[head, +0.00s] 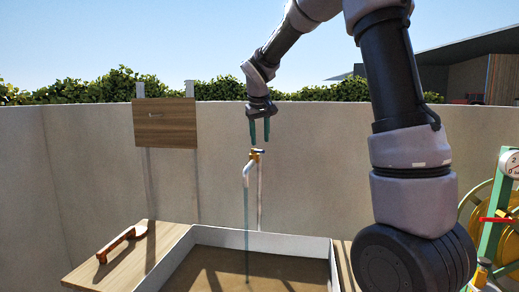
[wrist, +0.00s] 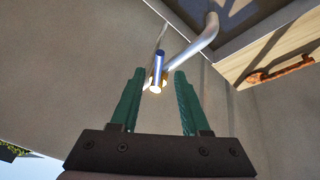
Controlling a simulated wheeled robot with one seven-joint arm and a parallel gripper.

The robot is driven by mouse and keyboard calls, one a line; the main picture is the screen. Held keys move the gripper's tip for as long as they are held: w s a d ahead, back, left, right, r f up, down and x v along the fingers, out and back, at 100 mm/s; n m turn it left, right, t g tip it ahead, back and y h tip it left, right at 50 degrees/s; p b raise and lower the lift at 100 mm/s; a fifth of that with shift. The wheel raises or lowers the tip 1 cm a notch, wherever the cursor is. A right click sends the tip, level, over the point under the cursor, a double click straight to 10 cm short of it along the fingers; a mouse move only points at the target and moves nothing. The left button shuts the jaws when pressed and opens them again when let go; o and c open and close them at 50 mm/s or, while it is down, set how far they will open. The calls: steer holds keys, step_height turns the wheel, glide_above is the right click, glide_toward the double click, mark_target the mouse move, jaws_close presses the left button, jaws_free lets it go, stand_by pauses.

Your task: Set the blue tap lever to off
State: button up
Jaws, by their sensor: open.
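The tap (head: 254,157) has a brass body and a pale, curved spout, and stands against the wall above a basin (head: 262,242). A thin bluish stream (head: 247,230) runs from the spout down into the basin. In the wrist view, my gripper (wrist: 159,72) is open and empty, with the lever's line between and beyond the fingertips. I see no contact with the lever.
A wooden board (head: 165,125) hangs on posts at the left wall. An orange-brown handled tool (head: 121,243) lies on the wooden top (head: 85,270) left of the basin. A green frame with a yellow reel (head: 482,215) stands at the right. Air around the tap is clear.

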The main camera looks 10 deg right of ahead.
steer(key=x, duration=0.5)
steer(key=shift+d, duration=0.1)
jaws_close()
stand_by(1.3)
